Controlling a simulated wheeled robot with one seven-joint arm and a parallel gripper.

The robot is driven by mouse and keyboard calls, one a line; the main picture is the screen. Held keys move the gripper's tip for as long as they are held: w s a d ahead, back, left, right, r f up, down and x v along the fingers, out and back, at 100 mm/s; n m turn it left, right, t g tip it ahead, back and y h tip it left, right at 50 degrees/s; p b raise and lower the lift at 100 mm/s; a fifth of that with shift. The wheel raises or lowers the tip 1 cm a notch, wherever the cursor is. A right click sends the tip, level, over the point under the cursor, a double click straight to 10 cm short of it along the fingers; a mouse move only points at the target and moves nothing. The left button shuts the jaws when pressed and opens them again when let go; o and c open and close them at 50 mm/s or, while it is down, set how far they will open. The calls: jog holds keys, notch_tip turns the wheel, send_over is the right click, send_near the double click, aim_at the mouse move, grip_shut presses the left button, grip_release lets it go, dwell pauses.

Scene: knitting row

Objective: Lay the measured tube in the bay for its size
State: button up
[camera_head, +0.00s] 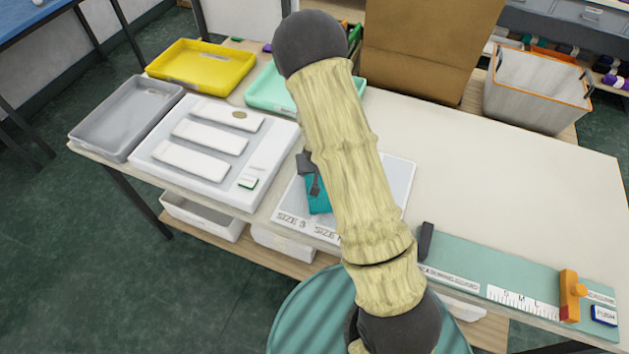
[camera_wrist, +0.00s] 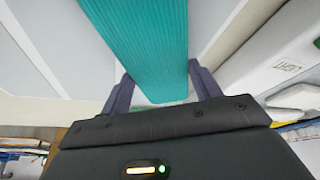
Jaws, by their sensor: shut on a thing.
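A teal ribbed tube (camera_head: 318,200) is between the two dark fingers of my gripper (camera_head: 308,170). In the wrist view the tube (camera_wrist: 145,40) runs away from the shut fingers (camera_wrist: 158,88). The tube is over the pale grey bay board (camera_head: 288,202), near the front lettering "SIZE S" and a partly hidden "SIZE M". My arm covers the middle of this board and part of the tube. I cannot tell whether the tube touches the board.
A green measuring board (camera_head: 455,265) with a ruler (camera_head: 520,300) and orange slider (camera_head: 570,290) lies front right. The table's right middle is clear.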

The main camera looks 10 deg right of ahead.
jog(key=w+b, duration=0.1)
jog(key=b, duration=0.1)
jog(key=w+m+b, duration=0.1)
jog(key=b, duration=0.1)
jog(key=w+a+b, duration=0.1)
jog(key=b, duration=0.2)
jog(key=shift+w+r+m+h, duration=0.15)
jog(key=shift+r+m+h, duration=0.2)
jog(key=shift+m+h, duration=0.05)
jog(key=r+b, duration=0.1)
jog(key=b, duration=0.1)
jog(key=r+m+b, duration=0.1)
jog(key=b, duration=0.2)
jog(key=shift+w+h+b, duration=0.3)
jog(key=shift+w+b, duration=0.05)
jog(key=r+m+b, duration=0.1)
jog(key=b, duration=0.1)
jog(key=s+r+m+b, duration=0.1)
jog(key=r+b, duration=0.1)
jog(key=b, duration=0.1)
jog(key=s+r+b, duration=0.1)
jog(key=b, duration=0.1)
jog(key=shift+d+r+m+g+h+b, duration=0.1)
jog(key=shift+r+m+g+h+b, duration=0.2)
jog(key=shift+m+b, duration=0.1)
jog(key=shift+s+r, duration=0.3)
jog(key=shift+r, duration=0.2)
jog(key=shift+f+b, duration=0.45)
jog(key=shift+f, duration=2.1)
jog(key=shift+f, duration=0.1)
